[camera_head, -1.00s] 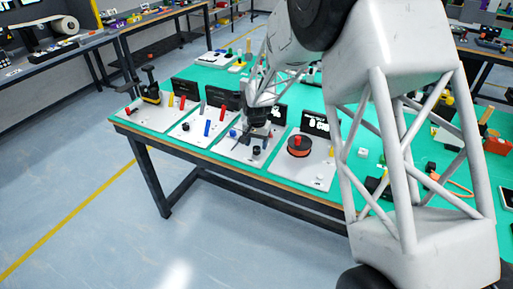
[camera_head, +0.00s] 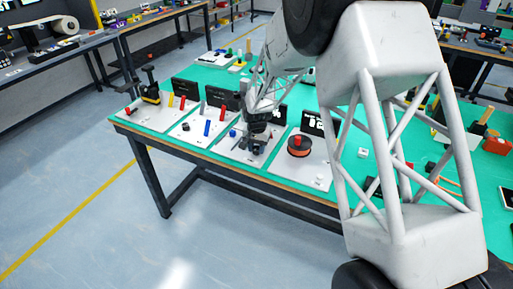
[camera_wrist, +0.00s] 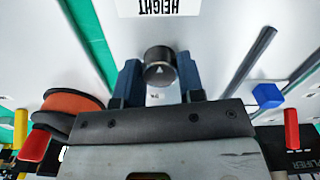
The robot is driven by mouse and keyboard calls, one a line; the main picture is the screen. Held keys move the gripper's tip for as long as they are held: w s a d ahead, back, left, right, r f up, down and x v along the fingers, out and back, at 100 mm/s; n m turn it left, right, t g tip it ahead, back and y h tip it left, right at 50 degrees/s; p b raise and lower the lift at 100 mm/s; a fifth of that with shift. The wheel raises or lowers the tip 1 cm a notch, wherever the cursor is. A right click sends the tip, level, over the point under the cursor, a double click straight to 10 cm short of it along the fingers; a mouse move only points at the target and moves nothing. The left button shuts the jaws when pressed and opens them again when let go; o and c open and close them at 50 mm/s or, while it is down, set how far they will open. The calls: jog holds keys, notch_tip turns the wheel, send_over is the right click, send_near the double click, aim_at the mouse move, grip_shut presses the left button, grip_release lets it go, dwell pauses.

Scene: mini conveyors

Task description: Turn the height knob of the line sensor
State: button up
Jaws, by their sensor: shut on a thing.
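The height knob (camera_wrist: 160,65) is a round black knob with a white pointer mark. It stands on a white panel (camera_wrist: 225,40), by an upside-down HEIGHT label (camera_wrist: 170,7). My gripper (camera_wrist: 159,77) has its two blue fingers on either side of the knob and is shut on it. In the head view my gripper (camera_head: 254,143) is low over the white panel near the table's front edge. The arm and gripper hide most of the knob there.
An orange-red disc with a black rim (camera_head: 298,146) is on the panel to the right. A blue block (camera_wrist: 267,95) and dark rod (camera_wrist: 252,58) lie right of the fingers in the wrist view. Panels with red and blue handles (camera_head: 207,128) stand to the left on the green table (camera_head: 322,103).

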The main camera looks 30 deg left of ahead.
aim_at(257, 148)
jog(key=shift+n, duration=0.3)
jog(key=shift+n, duration=2.6)
jog(key=o, duration=0.9)
jog(key=shift+r, duration=0.15)
jog(key=shift+r, duration=3.75)
